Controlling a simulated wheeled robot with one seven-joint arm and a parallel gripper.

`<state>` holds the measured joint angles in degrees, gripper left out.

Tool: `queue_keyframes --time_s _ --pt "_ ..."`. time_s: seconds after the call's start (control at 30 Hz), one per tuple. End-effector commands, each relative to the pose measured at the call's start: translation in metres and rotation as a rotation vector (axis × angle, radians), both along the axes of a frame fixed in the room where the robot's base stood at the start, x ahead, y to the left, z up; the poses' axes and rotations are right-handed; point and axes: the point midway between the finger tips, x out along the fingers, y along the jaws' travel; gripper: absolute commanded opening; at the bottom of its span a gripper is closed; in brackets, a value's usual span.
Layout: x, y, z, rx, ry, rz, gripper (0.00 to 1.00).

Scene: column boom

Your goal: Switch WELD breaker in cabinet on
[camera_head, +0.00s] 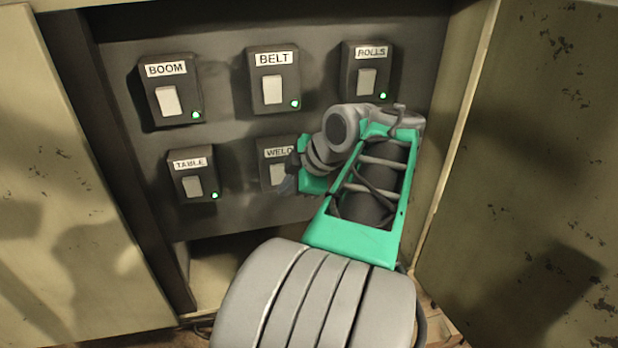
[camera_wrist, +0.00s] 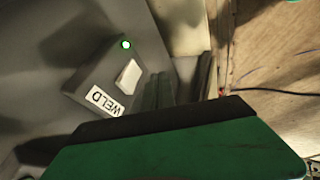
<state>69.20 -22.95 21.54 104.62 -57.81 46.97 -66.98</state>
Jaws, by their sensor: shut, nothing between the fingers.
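The WELD breaker is a dark box with a white label, partly hidden behind my gripper in the head view, where its pale rocker (camera_head: 277,174) shows. In the wrist view the WELD breaker (camera_wrist: 90,72) shows its label, its white rocker and a lit green lamp (camera_wrist: 126,44). My gripper (camera_head: 288,184) is shut and empty, in front of the WELD breaker's lower right part. Its dark fingers (camera_wrist: 158,91) show beside the rocker in the wrist view; I cannot tell whether they touch it.
The BOOM (camera_head: 168,100), BELT (camera_head: 273,89), ROLLS (camera_head: 367,82) and TABLE (camera_head: 193,187) breakers surround WELD, each with a lit green lamp. Open cabinet doors stand at the left (camera_head: 60,180) and right (camera_head: 530,150). An open gap lies below the panel.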

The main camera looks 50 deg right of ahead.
Motion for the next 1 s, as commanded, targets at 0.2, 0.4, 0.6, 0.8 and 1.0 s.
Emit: queue_keyframes --time_s 0.2,0.4,0.6,0.8,1.0 --pt "-0.038 -0.004 0.045 -0.004 -0.001 -0.008 0.0" --pt "-0.06 -0.002 0.068 -0.003 0.0 -0.006 0.0" --pt "-0.064 0.0 0.072 -0.002 0.001 -0.003 0.0" --pt "-0.064 0.0 0.071 -0.001 0.001 -0.002 0.0" --pt "-0.06 0.003 0.07 0.007 0.003 -0.006 0.0"
